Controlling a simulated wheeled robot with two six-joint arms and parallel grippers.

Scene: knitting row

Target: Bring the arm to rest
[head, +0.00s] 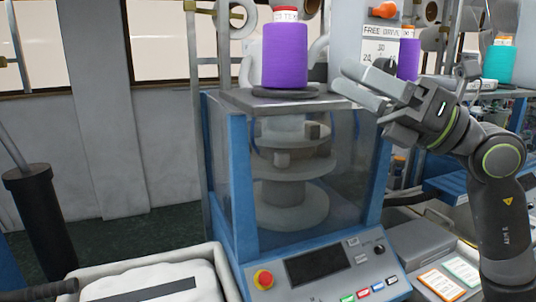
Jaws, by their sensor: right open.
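My right gripper (341,77) is open, with nothing seen between its fingers. It is raised at the right of the knitting machine's top plate (240,99). Its fingertips point left, toward a purple yarn cone (285,60), with a gap between them. The cone stands upright on a dark round base on the plate. My right arm comes in from the right edge. My left gripper is not in view.
The machine has blue posts, clear panels and a control panel (320,266) with a red button (263,279). Behind my right gripper are another purple cone (408,60) and a teal cone (497,64). A pale bin (110,264) is at lower left; a black cylinder (38,215) stands farther left.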

